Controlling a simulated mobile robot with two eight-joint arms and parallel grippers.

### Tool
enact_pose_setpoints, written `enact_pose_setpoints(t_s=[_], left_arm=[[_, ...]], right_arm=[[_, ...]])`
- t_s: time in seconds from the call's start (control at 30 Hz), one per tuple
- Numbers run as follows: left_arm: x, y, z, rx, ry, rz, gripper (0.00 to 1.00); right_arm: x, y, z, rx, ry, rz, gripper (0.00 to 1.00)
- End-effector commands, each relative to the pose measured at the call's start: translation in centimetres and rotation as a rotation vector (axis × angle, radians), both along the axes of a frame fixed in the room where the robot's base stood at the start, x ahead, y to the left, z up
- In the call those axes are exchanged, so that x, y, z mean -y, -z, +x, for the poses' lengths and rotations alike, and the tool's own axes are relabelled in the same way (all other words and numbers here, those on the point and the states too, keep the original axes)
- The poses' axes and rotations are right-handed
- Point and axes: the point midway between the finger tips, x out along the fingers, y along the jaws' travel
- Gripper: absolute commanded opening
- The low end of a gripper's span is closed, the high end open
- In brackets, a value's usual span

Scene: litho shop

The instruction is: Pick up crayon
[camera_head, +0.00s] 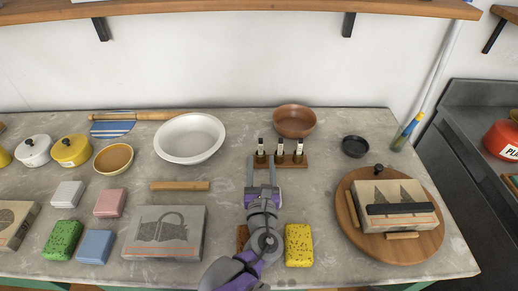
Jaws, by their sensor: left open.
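Several small dark sticks with pale bands, which look like the crayons, stand upright in a row on a small wooden holder (296,164) at the middle of the counter. The left one (260,151) shows between the fingertips of my left gripper. The middle one (280,152) and the right one (298,152) stand to the right of the gripper. My left gripper (262,162) is open, its two fingers pointing away from me at the holder's left end. I cannot tell whether a finger touches the left crayon. My right gripper is not in view.
A brown bowl (294,121) stands behind the holder and a white basin (189,139) to its left. A small black dish (355,146) and a round board (428,240) with a stone are on the right. A yellow sponge (298,246) lies right of my arm.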

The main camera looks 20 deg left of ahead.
Motion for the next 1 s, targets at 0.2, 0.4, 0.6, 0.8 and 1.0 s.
enact_pose_setpoints(t_s=[0.2, 0.4, 0.6, 0.8, 1.0], left_arm=[[-1.0, 0.0, 3.2, 0.0, -0.004, -0.002, 0.53], [-1.6, -0.1, 5.1, -0.001, -0.003, -0.005, 0.53], [-2.2, -0.2, 7.3, 0.0, -0.004, -0.003, 0.53], [-2.9, -0.3, 9.7, -0.001, -0.004, -0.005, 0.53], [-2.9, -0.3, 9.9, -0.001, -0.002, -0.005, 0.53]], right_arm=[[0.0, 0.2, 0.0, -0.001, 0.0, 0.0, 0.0], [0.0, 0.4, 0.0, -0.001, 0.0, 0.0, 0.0], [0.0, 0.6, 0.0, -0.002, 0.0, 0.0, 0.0], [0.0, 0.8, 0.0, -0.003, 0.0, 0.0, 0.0], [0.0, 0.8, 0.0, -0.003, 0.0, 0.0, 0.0]])
